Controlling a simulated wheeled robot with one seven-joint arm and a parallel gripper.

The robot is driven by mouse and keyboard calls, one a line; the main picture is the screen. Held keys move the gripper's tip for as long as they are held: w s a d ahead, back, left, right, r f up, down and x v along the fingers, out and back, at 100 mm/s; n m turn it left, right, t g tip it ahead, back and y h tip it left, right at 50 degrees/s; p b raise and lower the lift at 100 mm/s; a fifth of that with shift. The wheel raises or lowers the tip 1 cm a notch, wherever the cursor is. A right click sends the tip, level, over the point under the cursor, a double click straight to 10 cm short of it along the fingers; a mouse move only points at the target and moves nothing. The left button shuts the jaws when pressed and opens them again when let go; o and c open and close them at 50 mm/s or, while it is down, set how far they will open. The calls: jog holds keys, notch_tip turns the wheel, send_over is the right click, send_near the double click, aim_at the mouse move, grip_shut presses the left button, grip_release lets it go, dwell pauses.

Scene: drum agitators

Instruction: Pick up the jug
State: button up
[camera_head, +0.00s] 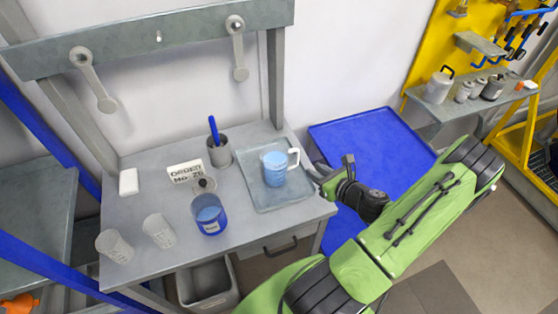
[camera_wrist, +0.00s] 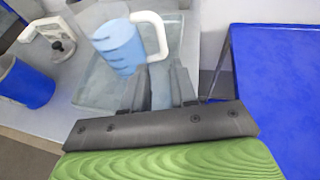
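The jug (camera_head: 274,168) holds blue content and has a white handle on its right side. It stands on a shallow grey tray (camera_head: 262,198) on the workbench. In the wrist view the jug (camera_wrist: 117,50) is just beyond my fingers, with its handle (camera_wrist: 158,36) toward the right. My gripper (camera_head: 322,181) is to the right of the jug, near the handle. In the wrist view my gripper (camera_wrist: 160,75) has its two fingers apart with a gap between them. The fingertips lie close to the handle's lower end; I cannot tell whether they touch it.
A blue container (camera_head: 208,218), clear cups (camera_head: 158,231), a grey pen holder (camera_head: 219,155) and a white label sign (camera_head: 186,172) stand left of the tray. A blue surface (camera_head: 375,150) lies right of the bench. A shelf (camera_head: 470,98) with containers is farther right.

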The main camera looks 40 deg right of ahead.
aim_at(298, 160)
jog(key=p+x, duration=0.1)
jog(key=x, duration=1.2)
jog(key=shift+d+f, duration=0.15)
grip_shut()
